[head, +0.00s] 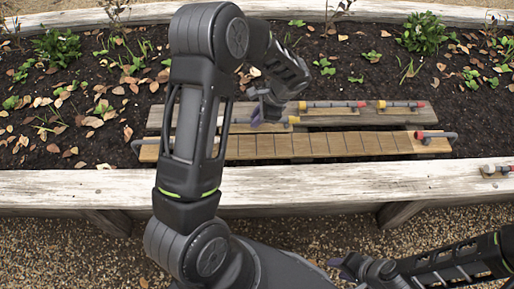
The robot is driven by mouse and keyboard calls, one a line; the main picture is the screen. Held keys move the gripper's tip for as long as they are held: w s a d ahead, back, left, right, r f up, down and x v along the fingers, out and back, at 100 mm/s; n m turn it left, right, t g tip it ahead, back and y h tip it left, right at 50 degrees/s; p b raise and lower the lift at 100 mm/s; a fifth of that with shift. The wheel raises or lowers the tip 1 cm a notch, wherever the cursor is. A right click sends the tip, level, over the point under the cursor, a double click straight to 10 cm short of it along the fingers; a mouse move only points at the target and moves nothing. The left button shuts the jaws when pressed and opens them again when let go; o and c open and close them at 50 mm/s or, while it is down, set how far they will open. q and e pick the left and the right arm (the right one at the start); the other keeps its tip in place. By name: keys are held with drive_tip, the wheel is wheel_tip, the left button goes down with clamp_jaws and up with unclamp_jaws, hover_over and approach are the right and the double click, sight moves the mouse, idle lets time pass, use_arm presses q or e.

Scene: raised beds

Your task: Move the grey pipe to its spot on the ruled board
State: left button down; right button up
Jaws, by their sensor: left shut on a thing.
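The ruled board (320,146) is a long wooden plank with dark cross lines, lying level on the soil of the raised bed. My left gripper (264,112) is above the left half of the boards, shut on a grey pipe (284,121). I cannot tell whether the pipe touches the wood. My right gripper (343,266) is low over the gravel in front of the bed, away from the board; its finger gap is unclear.
Another red-ended piece (495,170) lies on the bed's timber edge (350,184).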

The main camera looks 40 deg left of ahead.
sight(259, 128)
use_arm(q)
drive_tip(key=shift+f+b, duration=0.65)
drive_tip(key=shift+f, duration=2.45)
drive_tip(key=shift+f+b, duration=0.4)
drive_tip(key=shift+f, duration=1.45)
drive_tip(key=shift+f, duration=0.15)
drive_tip(key=c, duration=1.4)
unclamp_jaws()
